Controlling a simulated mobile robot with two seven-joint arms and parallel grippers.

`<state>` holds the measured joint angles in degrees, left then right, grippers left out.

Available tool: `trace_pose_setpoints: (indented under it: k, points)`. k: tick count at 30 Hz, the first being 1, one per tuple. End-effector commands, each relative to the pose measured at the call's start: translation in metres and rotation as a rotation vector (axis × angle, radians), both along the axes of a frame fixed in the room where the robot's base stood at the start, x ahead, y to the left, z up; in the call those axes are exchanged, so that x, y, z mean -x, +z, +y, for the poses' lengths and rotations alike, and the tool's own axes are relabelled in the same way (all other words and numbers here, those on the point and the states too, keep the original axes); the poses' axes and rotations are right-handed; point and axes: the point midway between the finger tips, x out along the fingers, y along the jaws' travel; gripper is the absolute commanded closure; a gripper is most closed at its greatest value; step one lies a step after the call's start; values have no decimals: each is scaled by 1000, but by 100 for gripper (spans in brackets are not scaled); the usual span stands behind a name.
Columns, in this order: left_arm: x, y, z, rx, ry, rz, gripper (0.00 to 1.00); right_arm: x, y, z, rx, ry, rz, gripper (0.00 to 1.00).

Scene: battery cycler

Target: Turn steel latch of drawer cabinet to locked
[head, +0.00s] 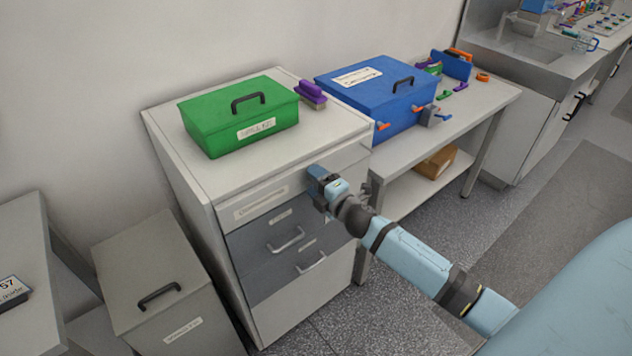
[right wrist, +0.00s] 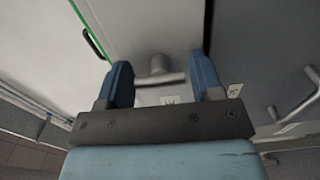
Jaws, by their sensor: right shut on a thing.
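The drawer cabinet (head: 335,130) stands against the wall, with a pale top panel and two grey drawers (head: 285,240) below it. My right gripper (head: 318,180) is at the right part of the front, near the top panel, and hides the latch in the head view. In the right wrist view the steel latch (right wrist: 160,72) shows as a round post with a short bar. The bar lies across between the two blue fingers of my right gripper (right wrist: 162,82), which are shut on its ends. My left gripper is not in view.
A green box (head: 235,120) and a purple brush (head: 312,92) sit on the cabinet. A blue box (head: 365,85) stands on the bench to the right. A grey lidded bin (head: 160,265) stands at the left. Drawer handles (head: 287,240) stick out below my gripper.

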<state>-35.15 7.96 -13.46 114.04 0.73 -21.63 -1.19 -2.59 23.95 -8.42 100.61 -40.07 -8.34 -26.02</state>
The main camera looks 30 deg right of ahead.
Motion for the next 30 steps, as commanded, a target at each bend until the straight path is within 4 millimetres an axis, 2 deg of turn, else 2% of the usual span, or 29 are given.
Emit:
trace_pose_setpoints:
  k: [5,6,8,16,20,23,30]
  points:
    - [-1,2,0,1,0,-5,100,0,0,0,-2,0,0,63]
    - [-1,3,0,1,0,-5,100,0,0,0,-2,0,0,31]
    - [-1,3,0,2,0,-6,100,0,0,0,-1,0,0,17]
    - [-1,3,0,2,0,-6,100,0,0,0,-1,0,0,16]
    - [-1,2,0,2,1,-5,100,7,-1,0,-1,0,1,16]
    - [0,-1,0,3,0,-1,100,21,-2,-2,-1,0,2,16]
    - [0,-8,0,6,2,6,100,74,-3,-5,-2,0,3,16]
